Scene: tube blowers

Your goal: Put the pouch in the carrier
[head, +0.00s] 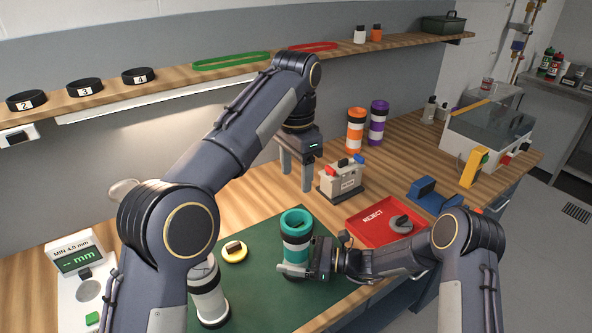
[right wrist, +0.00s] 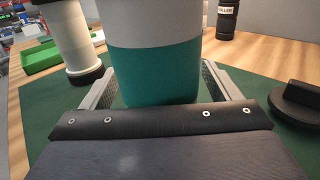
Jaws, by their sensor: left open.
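A teal carrier (head: 297,224) with white bands stands upright on the green mat, its top apparently open; it fills the middle of the right wrist view (right wrist: 155,72). My right gripper (head: 303,270) is low at its side, with a finger against each side of it. My left gripper (head: 296,170) is open and points down, just left of a small grey holder (head: 342,186) with red, white and blue items in its top. Nothing shows between its fingers. I cannot tell for certain which item is the pouch.
A white carrier (head: 208,297) stands at the mat's front left. A red reject tray (head: 370,216) holding a grey object is to the right. Orange (head: 355,131) and purple (head: 378,123) carriers stand at the back. Bare green mat (head: 262,297) lies in front.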

